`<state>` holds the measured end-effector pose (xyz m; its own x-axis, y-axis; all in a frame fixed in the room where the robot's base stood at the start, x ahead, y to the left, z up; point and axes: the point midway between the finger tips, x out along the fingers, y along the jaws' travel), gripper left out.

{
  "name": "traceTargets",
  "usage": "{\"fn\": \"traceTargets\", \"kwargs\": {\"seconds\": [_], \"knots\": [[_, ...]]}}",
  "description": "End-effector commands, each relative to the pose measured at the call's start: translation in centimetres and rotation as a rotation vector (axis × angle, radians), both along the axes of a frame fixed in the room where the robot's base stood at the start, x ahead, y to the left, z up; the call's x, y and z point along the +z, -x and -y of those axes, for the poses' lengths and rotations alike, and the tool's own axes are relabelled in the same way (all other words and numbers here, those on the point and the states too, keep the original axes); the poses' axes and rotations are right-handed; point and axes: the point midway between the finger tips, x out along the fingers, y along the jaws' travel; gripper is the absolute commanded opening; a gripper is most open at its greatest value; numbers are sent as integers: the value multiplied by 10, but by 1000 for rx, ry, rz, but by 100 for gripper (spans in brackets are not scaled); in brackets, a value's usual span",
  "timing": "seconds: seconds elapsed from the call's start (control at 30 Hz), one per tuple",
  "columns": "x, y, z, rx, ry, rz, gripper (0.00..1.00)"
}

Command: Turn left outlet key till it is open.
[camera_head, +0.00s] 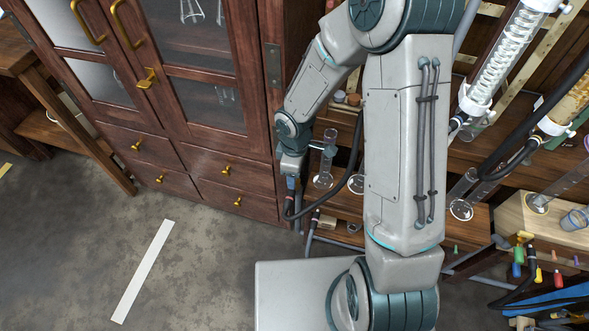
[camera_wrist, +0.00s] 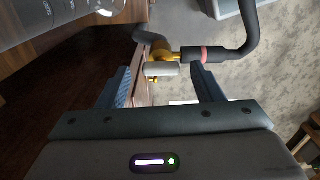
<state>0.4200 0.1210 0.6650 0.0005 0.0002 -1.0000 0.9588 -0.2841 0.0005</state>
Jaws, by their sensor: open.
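In the wrist view, a brass outlet valve (camera_wrist: 160,52) with a short pale grey key (camera_wrist: 162,69) sits at the upper middle. A thick black hose (camera_wrist: 243,50) with a red ring runs from the valve to the right. My gripper (camera_wrist: 160,76) is open, with one finger left of the key and the other right of it. The key shows between the fingers, apparently not gripped; whether a finger touches it I cannot tell. In the head view my gripper (camera_head: 291,168) is by the bench's left end, its fingers and the key too small to make out.
A glass vessel (camera_wrist: 55,12) stands on the wooden bench at the wrist view's upper left. In the head view, a glass cylinder (camera_head: 326,160) stands close right of my gripper. A wooden cabinet (camera_head: 200,160) is to the left.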

Motion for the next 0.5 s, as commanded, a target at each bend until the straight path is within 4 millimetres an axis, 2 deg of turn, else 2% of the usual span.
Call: {"fn": "traceTargets", "kwargs": {"seconds": [0.5], "knots": [[108,-2,0,-2,0,5,60]]}}
